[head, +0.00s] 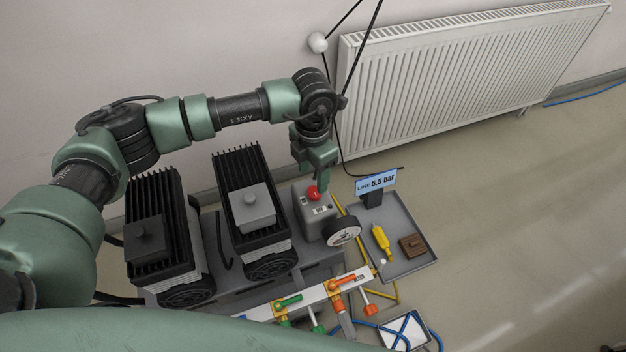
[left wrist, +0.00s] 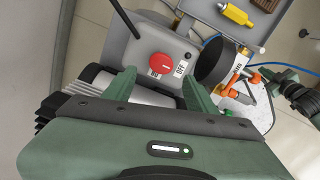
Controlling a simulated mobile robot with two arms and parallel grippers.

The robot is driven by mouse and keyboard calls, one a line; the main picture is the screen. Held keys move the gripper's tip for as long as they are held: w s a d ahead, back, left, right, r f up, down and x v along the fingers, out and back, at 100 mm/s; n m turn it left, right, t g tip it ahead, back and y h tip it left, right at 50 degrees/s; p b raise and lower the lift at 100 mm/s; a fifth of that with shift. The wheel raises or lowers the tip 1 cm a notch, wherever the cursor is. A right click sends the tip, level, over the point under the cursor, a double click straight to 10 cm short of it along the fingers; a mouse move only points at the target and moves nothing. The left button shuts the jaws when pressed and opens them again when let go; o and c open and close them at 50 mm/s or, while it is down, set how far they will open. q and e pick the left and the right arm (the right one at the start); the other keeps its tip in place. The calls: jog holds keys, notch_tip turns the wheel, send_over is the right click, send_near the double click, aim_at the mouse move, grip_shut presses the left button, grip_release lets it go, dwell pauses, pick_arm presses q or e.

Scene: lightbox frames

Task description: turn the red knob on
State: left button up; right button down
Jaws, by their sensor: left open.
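The red knob (head: 313,192) sits on top of a grey box (head: 302,212) at the end of the compressor bench. In the left wrist view the round red knob (left wrist: 161,66) lies between my fingertips, with a white OFF label (left wrist: 181,69) to its right and another white label (left wrist: 154,74) at its lower edge. A small pale mark on the knob seems to point toward OFF. My left gripper (head: 321,180) points down at the knob; its fingers (left wrist: 160,76) are open, one on each side. I cannot tell whether they touch it.
A pressure gauge (head: 343,232) stands right beside the box. Two black finned units (head: 247,190) are to its left. Valves with orange and green levers (head: 342,283) lie in front. A radiator (head: 470,80) is behind.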

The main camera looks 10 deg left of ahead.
aim_at(313, 192)
pick_arm(q)
jog(key=shift+s+f, duration=0.1)
jog(key=shift+f, duration=3.05)
pick_arm(e)
jog(key=shift+w+a+r, duration=0.1)
jog(key=shift+w+r, duration=0.3)
jog(key=shift+w, duration=0.15)
pick_arm(q)
jog(key=shift+c, duration=0.4)
grip_shut()
